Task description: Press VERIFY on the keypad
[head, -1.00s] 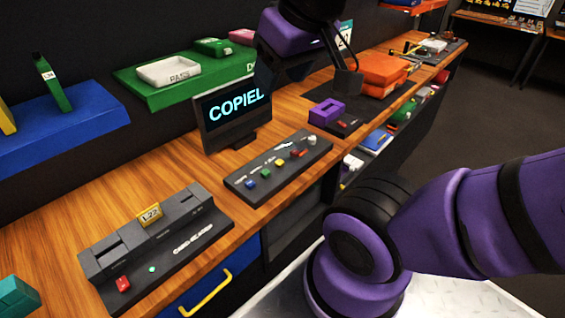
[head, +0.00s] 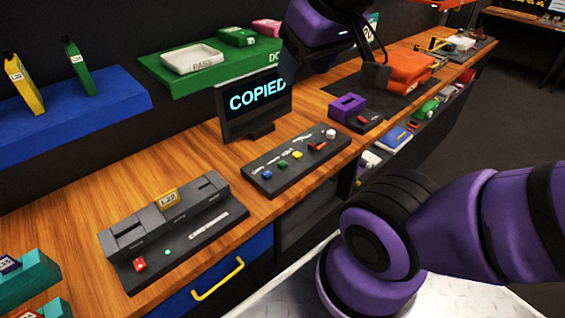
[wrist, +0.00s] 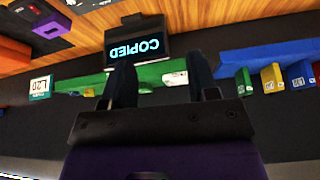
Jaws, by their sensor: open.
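A dark panel (head: 302,171) with a row of blue, green, yellow and red buttons and a pale knob lies on the wooden bench in the head view. Its small lettering is unreadable, so I cannot tell which button is VERIFY. Behind it stands a black monitor (head: 252,106) reading COPIED; the monitor (wrist: 138,48) appears upside down in the wrist view. My gripper (wrist: 161,82) is open with nothing between its dark fingers. In the head view it is raised beside the monitor's upper right, above and behind the panel, its tips partly unclear.
A grey slotted unit (head: 165,228) with a yellow tag and red button sits at the front left. A purple block (head: 347,106) on a dark base and orange cases (head: 408,70) stand farther right. Green (head: 205,75) and blue (head: 70,122) shelves hang behind.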

